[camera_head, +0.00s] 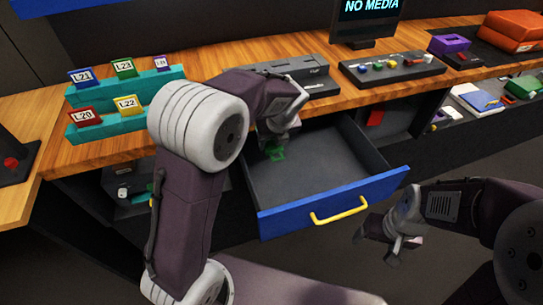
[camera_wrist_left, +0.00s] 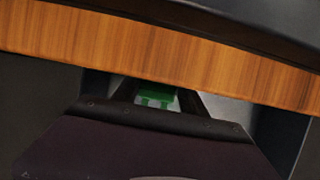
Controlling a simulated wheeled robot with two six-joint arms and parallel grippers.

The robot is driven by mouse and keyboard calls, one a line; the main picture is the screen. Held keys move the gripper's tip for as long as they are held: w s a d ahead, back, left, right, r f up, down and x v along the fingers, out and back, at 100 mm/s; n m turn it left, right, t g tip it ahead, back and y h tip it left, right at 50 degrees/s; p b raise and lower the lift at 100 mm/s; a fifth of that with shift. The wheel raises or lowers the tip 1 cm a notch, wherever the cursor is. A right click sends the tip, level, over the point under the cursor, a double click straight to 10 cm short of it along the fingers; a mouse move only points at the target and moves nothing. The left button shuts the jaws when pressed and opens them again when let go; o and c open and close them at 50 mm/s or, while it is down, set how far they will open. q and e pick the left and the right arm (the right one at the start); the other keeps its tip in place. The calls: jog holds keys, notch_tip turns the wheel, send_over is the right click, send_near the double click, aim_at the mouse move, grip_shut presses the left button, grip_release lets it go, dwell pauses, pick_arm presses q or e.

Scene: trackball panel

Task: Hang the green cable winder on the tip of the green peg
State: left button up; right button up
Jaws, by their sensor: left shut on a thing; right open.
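The green cable winder (camera_head: 276,153) is in the open drawer's space, below the desk edge. My left gripper (camera_head: 277,143) is shut on it, pointing down at the back left of the drawer; the gripper partly hides the winder. In the left wrist view the green winder (camera_wrist_left: 155,96) shows between the fingers, partly covered by my gripper body. I cannot tell whether it touches the drawer floor. My right gripper (camera_head: 381,249) is open and empty, in front of the drawer on the right. I cannot make out a green peg in either view.
The drawer (camera_head: 330,210) is pulled out, with a blue front and yellow handle (camera_head: 338,210). The wooden desk (camera_head: 215,78) overhangs its back. On the desk are teal racks (camera_head: 125,98) with labelled cards, a button panel (camera_head: 392,68) and a monitor (camera_head: 366,22). Shelves stand at right.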

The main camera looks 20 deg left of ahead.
aim_at(272, 154)
pick_arm(q)
jog(key=shift+w+f, duration=0.15)
jog(key=shift+f, duration=0.25)
notch_tip(272, 154, down, 4)
jog(key=shift+a+f+b, duration=0.15)
jog(key=shift+f+b, duration=0.1)
jog(key=shift+b, duration=0.55)
jog(key=shift+f, duration=0.1)
jog(key=o, duration=1.4)
jog(key=shift+c, duration=0.2)
jog(key=shift+f, duration=0.1)
